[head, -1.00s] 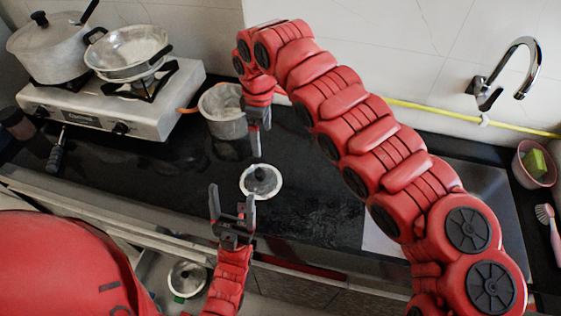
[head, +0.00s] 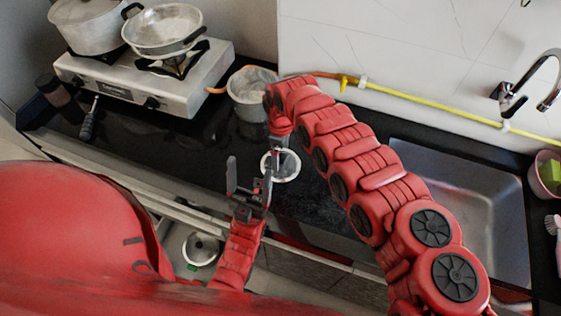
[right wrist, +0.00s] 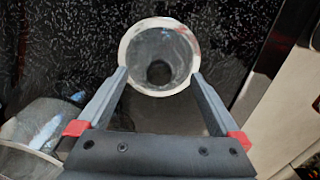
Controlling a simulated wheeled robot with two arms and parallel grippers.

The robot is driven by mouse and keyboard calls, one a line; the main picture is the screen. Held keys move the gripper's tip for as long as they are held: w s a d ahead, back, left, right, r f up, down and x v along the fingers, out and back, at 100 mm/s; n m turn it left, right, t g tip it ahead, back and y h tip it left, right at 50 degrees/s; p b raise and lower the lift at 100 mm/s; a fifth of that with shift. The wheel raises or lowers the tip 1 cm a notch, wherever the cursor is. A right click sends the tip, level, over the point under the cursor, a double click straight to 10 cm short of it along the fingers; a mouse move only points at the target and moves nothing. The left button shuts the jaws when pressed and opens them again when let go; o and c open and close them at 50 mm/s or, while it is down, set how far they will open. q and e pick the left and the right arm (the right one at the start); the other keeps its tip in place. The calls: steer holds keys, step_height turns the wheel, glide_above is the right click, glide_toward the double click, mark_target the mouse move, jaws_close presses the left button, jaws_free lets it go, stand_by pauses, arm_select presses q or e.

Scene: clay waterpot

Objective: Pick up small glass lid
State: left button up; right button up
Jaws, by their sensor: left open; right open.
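The small glass lid (head: 290,174), a round disc with a pale rim and dark knob, lies on the black counter. It also shows at the top middle of the right wrist view (right wrist: 150,50). My right gripper (head: 279,160) is over the lid and partly hides it in the head view. In the right wrist view my right gripper (right wrist: 159,76) is open, its fingertips at either side of the lid's lower part; I cannot tell whether they touch it. My left gripper (head: 249,169) is open and empty, upright at the counter's front edge, left of the lid.
A grey pot (head: 250,92) stands on the counter behind the lid. The stove (head: 140,85) carries a large pot (head: 90,30) and a pan (head: 162,30). Another round lid (head: 201,248) lies in an open drawer below. A sink (head: 475,190) is at right, with a yellow hose (head: 430,105) along the wall.

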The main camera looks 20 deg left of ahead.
mark_target(281, 157)
steer(key=shift+f, duration=1.45)
steer(key=c, duration=1)
steer(key=shift+s+d, duration=0.1)
jaws_close()
